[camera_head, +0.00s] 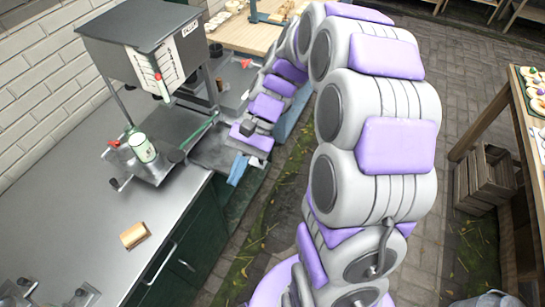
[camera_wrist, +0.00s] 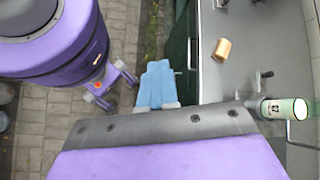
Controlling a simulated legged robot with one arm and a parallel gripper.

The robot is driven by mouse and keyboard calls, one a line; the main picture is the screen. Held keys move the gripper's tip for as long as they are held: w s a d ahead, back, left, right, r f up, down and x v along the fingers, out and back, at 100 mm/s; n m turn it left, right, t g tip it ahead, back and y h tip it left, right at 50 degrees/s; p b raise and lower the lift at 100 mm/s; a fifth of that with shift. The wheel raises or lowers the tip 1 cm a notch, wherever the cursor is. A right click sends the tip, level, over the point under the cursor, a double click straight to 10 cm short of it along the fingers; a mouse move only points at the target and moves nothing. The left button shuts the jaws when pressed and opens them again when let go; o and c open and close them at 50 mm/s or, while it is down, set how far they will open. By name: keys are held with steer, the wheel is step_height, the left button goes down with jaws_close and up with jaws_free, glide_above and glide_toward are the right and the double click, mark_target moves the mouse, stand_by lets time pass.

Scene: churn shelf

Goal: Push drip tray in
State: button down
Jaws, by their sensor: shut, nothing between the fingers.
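My gripper (camera_head: 235,177) hangs at the end of my bent arm, just off the front edge of the counter. Its light blue fingers, also in the wrist view (camera_wrist: 158,72), are together and empty, over the gap beside the green cabinet front. A flat dark grey tray (camera_head: 212,153), apparently the drip tray, lies at the foot of the metal machine (camera_head: 150,45) and reaches the counter edge. My gripper is beside its outer end, partly covering it. I cannot tell whether they touch. In the wrist view I cannot make out the tray.
A green and white cylinder (camera_head: 143,147) and crank handles stand left of the tray; the cylinder also shows in the wrist view (camera_wrist: 285,108). A tan wooden piece (camera_head: 134,235) lies on the counter (camera_head: 85,200). A wooden crate (camera_head: 487,178) sits right.

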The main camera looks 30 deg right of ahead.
steer(key=w+d+f+m+t+y+p, duration=0.1)
steer(key=w+d+f+m+t+y, duration=0.1)
steer(key=w+d+f+m+y, duration=0.4)
steer(key=w+d+f+m+t+y+p, duration=0.1)
steer(key=w+d+f+m+t, duration=0.25)
steer(key=w+d, duration=0.5)
steer(key=s+d+f+m+t+p, duration=0.1)
steer(key=s+d+f+m+t, duration=0.15)
steer(key=d+f, duration=0.55)
steer(key=s+d+f+m+t, duration=0.2)
steer(key=d+f+m+t, duration=0.2)
steer(key=d+f, duration=0.35)
steer(key=r+x, duration=0.1)
steer(key=x, duration=1.2)
steer(key=shift+a+y+b, duration=0.35)
steer(key=shift+a+y, duration=0.05)
steer(key=shift+w, duration=0.1)
